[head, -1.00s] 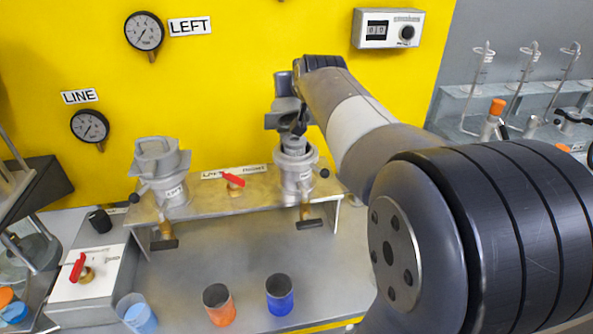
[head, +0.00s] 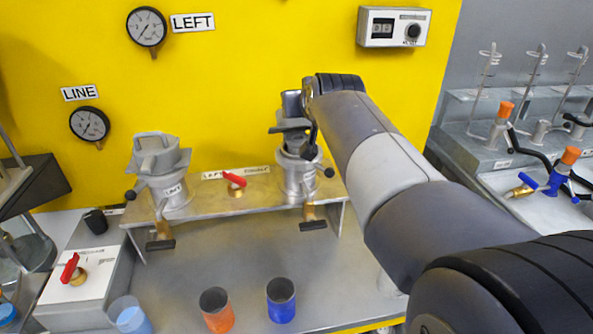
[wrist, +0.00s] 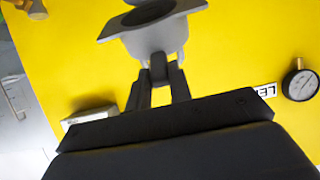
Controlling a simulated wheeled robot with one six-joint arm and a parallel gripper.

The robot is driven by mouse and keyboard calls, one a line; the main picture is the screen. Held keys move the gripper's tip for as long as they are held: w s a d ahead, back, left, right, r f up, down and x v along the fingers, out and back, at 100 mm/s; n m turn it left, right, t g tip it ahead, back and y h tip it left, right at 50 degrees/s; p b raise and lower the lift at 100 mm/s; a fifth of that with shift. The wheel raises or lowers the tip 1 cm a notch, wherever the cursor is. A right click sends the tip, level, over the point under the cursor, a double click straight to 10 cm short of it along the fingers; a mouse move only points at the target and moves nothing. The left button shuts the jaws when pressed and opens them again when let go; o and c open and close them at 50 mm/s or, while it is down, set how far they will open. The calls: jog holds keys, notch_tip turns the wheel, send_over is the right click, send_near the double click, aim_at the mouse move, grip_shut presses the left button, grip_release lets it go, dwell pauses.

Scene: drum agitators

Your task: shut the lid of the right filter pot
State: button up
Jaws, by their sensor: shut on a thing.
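The right filter pot (head: 300,182) is a grey metal pot on the bench stand, with a side knob and a brass valve below. Its grey lid (head: 289,127) is above the pot's mouth, partly hidden by my arm; I cannot tell if it touches the rim. My gripper (wrist: 159,76) is shut on the lid's handle. In the wrist view the flanged lid (wrist: 160,38) shows its dark hollow, against the yellow wall. In the head view the fingers are mostly hidden behind my arm.
The left filter pot (head: 160,170) stands on the same stand (head: 210,205), its lid on top. A red-handled valve (head: 235,182) sits between the pots. Orange (head: 217,310) and blue (head: 281,300) cups stand in front. The yellow wall is close behind; glassware and valves stand at the right.

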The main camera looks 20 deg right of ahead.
jog(key=shift+s+f, duration=0.15)
jog(key=shift+f, duration=0.05)
jog(key=s+f+b, duration=0.2)
jog(key=f+b, duration=0.1)
jog(key=shift+a, duration=0.2)
jog(key=shift+s+a+f+b, duration=0.1)
jog(key=shift+s+f+b, duration=0.2)
jog(key=shift+b, duration=0.1)
jog(key=f+b, duration=0.1)
jog(key=s+f+b, duration=0.1)
jog(key=f+b, duration=0.2)
jog(key=shift+s+a, duration=0.15)
jog(key=shift+s, duration=0.1)
jog(key=o, duration=1.6)
jog(key=shift+c, duration=0.2)
